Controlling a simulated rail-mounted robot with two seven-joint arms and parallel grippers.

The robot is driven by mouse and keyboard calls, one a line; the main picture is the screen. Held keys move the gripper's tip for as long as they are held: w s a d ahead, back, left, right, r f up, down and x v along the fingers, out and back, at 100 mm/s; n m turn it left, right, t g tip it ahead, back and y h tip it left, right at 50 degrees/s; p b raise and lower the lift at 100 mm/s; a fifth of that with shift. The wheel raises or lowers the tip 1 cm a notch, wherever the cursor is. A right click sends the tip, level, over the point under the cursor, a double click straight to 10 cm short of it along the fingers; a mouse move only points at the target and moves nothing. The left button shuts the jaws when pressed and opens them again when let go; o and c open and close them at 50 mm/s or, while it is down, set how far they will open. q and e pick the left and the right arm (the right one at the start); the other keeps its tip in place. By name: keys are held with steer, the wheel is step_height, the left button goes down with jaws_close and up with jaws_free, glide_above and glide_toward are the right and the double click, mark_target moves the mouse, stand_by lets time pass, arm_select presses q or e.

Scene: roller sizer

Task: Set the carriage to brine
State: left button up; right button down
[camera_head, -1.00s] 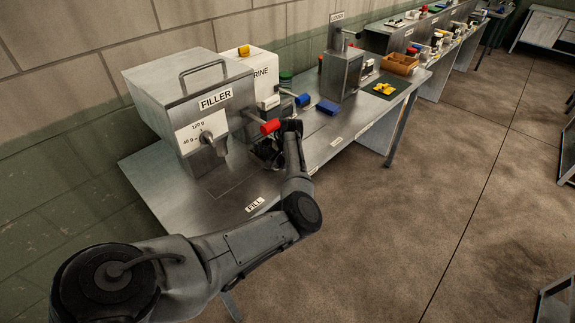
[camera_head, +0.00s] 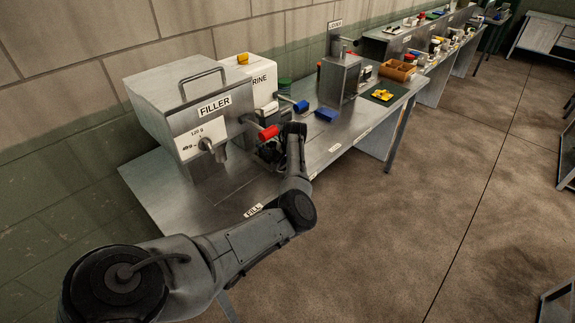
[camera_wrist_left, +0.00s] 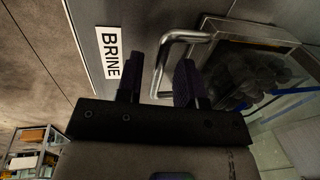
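In the wrist view the left gripper (camera_wrist_left: 159,82) has its two fingers on either side of a bent metal handle (camera_wrist_left: 180,37). Gaps show between the bar and the fingers. The handle stands next to a clear-sided carriage (camera_wrist_left: 290,58) with dark lumps inside. A BRINE label (camera_wrist_left: 111,55) lies on the metal surface just left of the fingers. In the head view the left gripper is mostly hidden behind its own wrist, low over the bench by the red-tipped lever (camera_head: 268,132). The carriage is barely distinguishable there. My right gripper is not in view.
The filler (camera_head: 190,105) stands at the bench's left, with a FILL label (camera_head: 253,210) on the front edge. Behind it is the white brine unit (camera_head: 262,70) with a blue-tipped lever (camera_head: 300,106). A blue block (camera_head: 326,115) and a metal post unit (camera_head: 340,78) stand further right.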

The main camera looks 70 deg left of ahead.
arm_select(q)
steer(key=shift+o, duration=0.2)
steer(key=shift+r, duration=0.2)
step_height(320, 180, up, 13)
steer(key=w+d+p, duration=0.1)
steer(key=d+p, duration=0.1)
steer(key=shift+d, duration=0.2)
stand_by(0.4)
stand_by(0.4)
